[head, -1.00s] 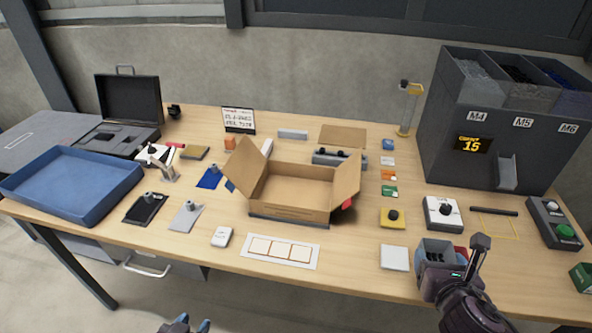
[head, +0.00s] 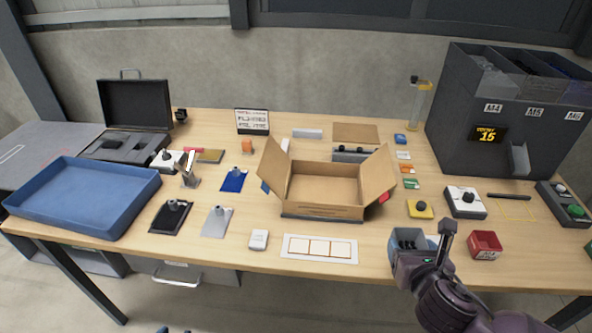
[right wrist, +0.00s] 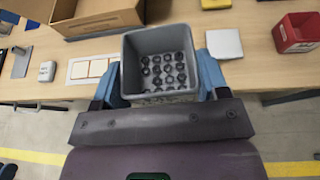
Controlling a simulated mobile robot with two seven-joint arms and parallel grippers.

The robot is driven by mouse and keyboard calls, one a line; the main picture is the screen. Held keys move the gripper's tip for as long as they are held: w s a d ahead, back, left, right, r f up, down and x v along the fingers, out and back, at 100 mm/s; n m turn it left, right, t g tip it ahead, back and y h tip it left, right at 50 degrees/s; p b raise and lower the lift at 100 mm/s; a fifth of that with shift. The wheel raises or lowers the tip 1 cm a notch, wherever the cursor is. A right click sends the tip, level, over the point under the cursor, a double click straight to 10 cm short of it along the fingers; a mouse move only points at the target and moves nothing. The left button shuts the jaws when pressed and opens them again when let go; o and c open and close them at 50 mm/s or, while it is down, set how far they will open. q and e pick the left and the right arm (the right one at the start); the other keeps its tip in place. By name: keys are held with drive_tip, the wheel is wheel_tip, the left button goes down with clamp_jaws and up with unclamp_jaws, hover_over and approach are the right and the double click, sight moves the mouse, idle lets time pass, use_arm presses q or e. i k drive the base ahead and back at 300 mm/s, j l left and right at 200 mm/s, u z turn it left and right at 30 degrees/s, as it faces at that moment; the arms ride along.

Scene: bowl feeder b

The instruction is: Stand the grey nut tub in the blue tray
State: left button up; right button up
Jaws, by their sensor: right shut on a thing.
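The grey nut tub (head: 408,238) is a small open box with several dark nuts inside. In the right wrist view the tub (right wrist: 158,42) sits between the blue fingers of my right gripper (right wrist: 158,82), which is shut on it. In the head view my right gripper (head: 415,258) holds it upright at the table's front edge, right of centre. The blue tray (head: 85,225) stands at the left end of the table, and its floor is empty. Of my left gripper (head: 175,331), only small blue tips show at the bottom edge.
An open cardboard box (head: 322,211) stands mid-table between tub and tray. A red tub (head: 485,245) is right of the grey one. A white card strip (head: 319,261) and a small white device (head: 258,240) lie along the front edge.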

sight(87, 197)
drive_tip(key=j+u, duration=0.3)
drive_tip(key=j, duration=3.2)
drive_tip(key=i+l, duration=0.3)
drive_tip(key=l, duration=0.15)
drive_tip(key=i+l, duration=0.3)
drive_tip(key=l, duration=0.2)
